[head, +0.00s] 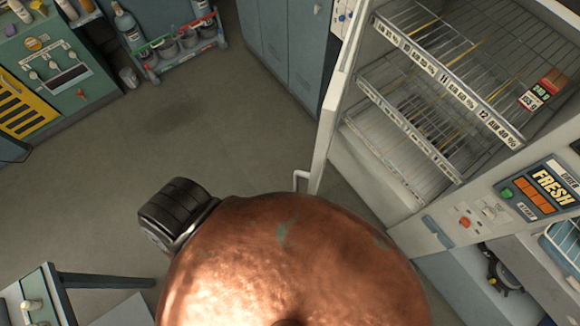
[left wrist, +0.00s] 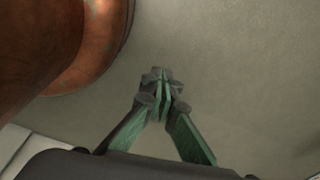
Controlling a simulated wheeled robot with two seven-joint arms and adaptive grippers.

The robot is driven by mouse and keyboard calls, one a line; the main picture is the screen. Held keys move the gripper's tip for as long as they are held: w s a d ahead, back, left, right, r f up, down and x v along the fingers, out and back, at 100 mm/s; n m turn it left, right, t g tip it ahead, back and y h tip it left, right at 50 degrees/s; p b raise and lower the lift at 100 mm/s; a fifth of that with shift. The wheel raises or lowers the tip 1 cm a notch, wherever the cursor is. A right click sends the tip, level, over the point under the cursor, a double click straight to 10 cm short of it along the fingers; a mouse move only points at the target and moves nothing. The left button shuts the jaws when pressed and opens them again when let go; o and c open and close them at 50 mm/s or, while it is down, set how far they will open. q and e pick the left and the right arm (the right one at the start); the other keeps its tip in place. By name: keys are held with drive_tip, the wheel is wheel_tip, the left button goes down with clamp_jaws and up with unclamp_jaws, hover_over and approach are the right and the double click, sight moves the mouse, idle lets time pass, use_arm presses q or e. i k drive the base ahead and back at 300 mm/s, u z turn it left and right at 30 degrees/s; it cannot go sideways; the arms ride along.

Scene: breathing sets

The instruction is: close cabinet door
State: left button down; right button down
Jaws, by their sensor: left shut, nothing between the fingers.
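The white cabinet (head: 384,187) stands at the right in the head view, with its front open and its wire shelves exposed. Its door (head: 328,125) stands open, seen almost edge-on as a tall pale strip at the cabinet's left. A small pale handle (head: 301,176) sticks out low on the door, to its left. My left gripper (left wrist: 163,76) shows only in the left wrist view. Its green fingers are shut with nothing between them, over bare grey floor. Neither cabinet nor door can be made out there. My right gripper is not in view.
Blue-grey lockers (head: 285,50) stand behind the door. A low rack (head: 180,52) with bottles and a green unit (head: 50,65) are at the back left. The floor (head: 130,150) left of the door is clear.

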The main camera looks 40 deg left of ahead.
sight(332, 108)
drive_tip(key=k, duration=0.85)
drive_tip(key=u, duration=1.65)
